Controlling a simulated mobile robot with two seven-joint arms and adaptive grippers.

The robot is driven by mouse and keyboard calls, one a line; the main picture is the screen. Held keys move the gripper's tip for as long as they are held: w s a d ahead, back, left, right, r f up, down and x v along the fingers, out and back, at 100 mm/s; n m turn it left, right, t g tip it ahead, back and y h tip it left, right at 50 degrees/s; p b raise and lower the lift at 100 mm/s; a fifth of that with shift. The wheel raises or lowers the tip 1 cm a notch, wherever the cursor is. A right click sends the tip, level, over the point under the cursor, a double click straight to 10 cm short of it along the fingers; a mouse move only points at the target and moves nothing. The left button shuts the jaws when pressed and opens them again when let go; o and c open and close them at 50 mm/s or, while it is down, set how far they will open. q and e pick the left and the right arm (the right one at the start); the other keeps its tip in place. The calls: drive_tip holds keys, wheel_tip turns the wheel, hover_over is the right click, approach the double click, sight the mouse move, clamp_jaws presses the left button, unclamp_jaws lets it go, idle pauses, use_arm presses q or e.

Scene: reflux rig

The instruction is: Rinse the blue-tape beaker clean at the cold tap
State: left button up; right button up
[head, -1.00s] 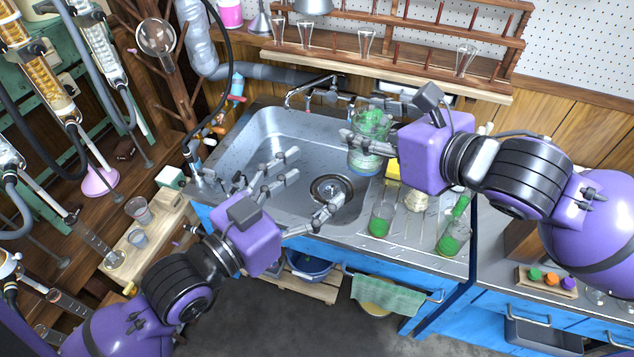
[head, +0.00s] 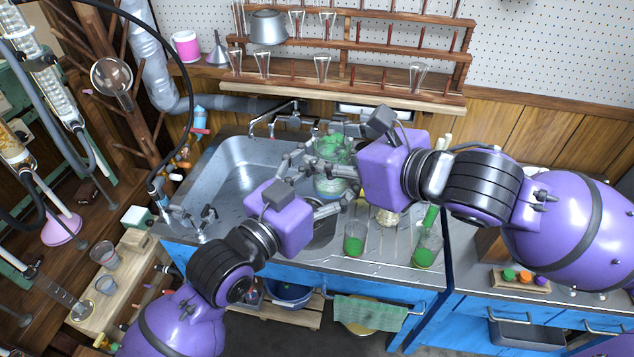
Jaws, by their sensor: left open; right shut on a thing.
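A large glass beaker (head: 331,184) with green residue inside and a bluish band near its base is held over the right part of the sink (head: 225,185). My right gripper (head: 325,145) is shut on its upper part from the right. My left gripper (head: 334,188) is open, its fingers spread close to the beaker's lower left side. I cannot tell whether they touch it. The tap (head: 273,115) stands at the sink's back edge, left of the beaker. I cannot make out any running water.
Two smaller glasses with green contents, one on the left (head: 354,243) and one on the right (head: 426,252), stand on the drainboard (head: 385,262). A pale round object (head: 387,216) sits behind them. A wooden rack (head: 345,88) with glassware hangs above. The sink's left part is clear.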

use_arm(q)
drive_tip(key=shift+w+d, duration=0.15)
drive_tip(key=shift+d, duration=0.05)
drive_tip(key=c, duration=1.4)
use_arm(e)
drive_tip(key=shift+r, duration=0.1)
use_arm(q)
drive_tip(key=shift+r, duration=0.1)
drive_tip(key=shift+c, duration=0.5)
use_arm(e)
drive_tip(key=o, duration=1.4)
drive_tip(key=shift+o, duration=0.2)
